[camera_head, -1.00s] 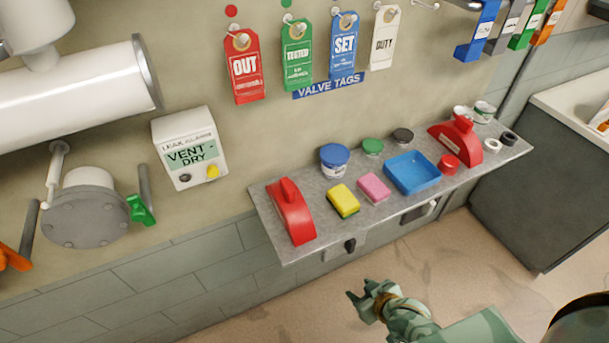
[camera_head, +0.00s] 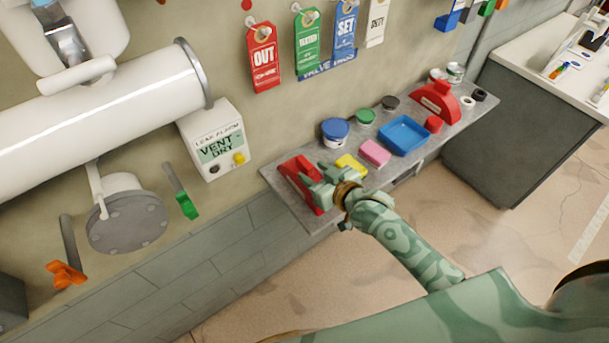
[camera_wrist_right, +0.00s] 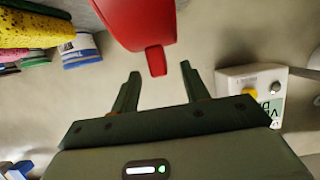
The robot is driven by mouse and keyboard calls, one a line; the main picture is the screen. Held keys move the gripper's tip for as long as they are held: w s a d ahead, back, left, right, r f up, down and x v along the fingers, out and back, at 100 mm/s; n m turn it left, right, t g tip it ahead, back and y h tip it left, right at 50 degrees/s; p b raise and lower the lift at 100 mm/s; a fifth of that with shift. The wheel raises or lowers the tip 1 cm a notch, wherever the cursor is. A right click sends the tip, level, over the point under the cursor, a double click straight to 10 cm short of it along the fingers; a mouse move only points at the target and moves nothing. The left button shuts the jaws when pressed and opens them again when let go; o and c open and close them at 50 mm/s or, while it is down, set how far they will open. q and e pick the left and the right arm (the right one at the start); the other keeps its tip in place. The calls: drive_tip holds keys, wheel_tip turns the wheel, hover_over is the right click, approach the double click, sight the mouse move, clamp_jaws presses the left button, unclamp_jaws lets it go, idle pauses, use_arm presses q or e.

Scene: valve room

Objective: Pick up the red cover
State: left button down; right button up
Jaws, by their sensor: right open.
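A red cover (camera_head: 292,170) stands on the left end of the grey wall shelf. My right gripper (camera_head: 318,178) is at this cover and hides part of it. In the right wrist view the red cover (camera_wrist_right: 140,18) is at the top. Its narrow red tab points down toward the gap between the fingers of my right gripper (camera_wrist_right: 160,72). The fingers are open and spread, with the tab between their tips and a gap on both sides. A second, similar red cover (camera_head: 436,100) stands near the right end of the shelf. My left gripper is not in view.
The grey shelf (camera_head: 392,167) also holds a yellow sponge (camera_head: 352,164), a pink sponge (camera_head: 374,152), a blue-lidded tub (camera_head: 335,130) and a blue tray (camera_head: 405,134). A leak alarm box (camera_head: 215,140) is on the wall left of the shelf. Open floor lies in front.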

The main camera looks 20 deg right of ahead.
sight(304, 164)
drive_tip(key=x, duration=0.5)
drive_tip(key=shift+w, duration=0.25)
drive_tip(key=shift+s+r, duration=0.1)
drive_tip(key=c, duration=0.3)
clamp_jaws()
